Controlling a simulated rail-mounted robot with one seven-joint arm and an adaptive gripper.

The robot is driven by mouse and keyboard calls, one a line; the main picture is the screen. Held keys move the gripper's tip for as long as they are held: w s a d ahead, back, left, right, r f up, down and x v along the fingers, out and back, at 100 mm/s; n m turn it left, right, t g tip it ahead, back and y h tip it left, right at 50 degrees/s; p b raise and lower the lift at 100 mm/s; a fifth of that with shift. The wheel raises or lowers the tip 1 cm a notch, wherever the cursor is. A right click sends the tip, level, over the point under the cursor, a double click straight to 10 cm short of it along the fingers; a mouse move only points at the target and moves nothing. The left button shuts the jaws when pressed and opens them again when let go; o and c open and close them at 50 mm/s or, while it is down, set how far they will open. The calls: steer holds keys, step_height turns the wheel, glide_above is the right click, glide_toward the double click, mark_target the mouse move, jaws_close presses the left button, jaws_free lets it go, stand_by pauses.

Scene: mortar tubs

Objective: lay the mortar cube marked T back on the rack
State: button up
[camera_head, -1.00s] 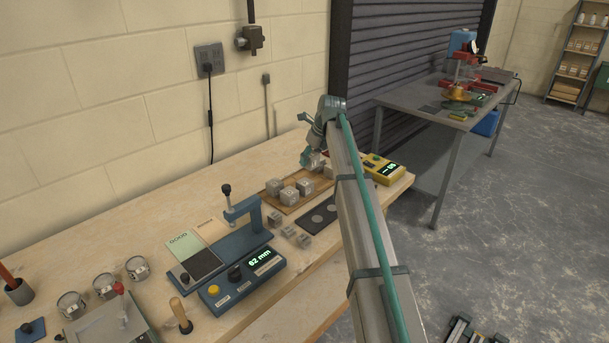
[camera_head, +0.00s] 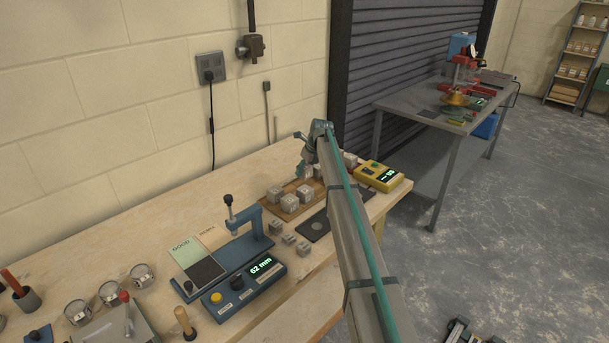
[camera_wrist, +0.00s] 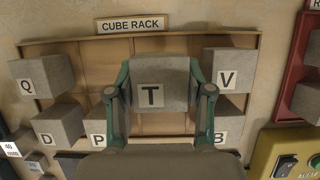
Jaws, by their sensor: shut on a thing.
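The mortar cube marked T (camera_wrist: 162,82) is grey with a white label and sits between the two green fingers of my gripper (camera_wrist: 160,98) in the wrist view. The gripper is shut on it. The cube looks nearer the camera than the rack behind it; whether it touches the rack, I cannot tell. The wooden cube rack (camera_wrist: 97,62) carries cubes Q (camera_wrist: 42,78), D (camera_wrist: 58,125), P (camera_wrist: 101,125), V (camera_wrist: 231,70) and B (camera_wrist: 226,125). In the head view my gripper (camera_head: 306,172) is over the rack's far part, small and partly hidden by my arm.
Bare rack shows between Q and T.

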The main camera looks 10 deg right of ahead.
mark_target(305, 175)
steer(key=shift+w+f+p, duration=0.15)
steer(key=shift+f+p, duration=0.5)
steer(key=shift+f, duration=0.95)
steer(key=shift+f, duration=0.1)
steer(key=o, duration=1.4)
steer(key=b+v, duration=0.2)
steer(key=v, duration=1)
steer(key=shift+d, duration=0.15)
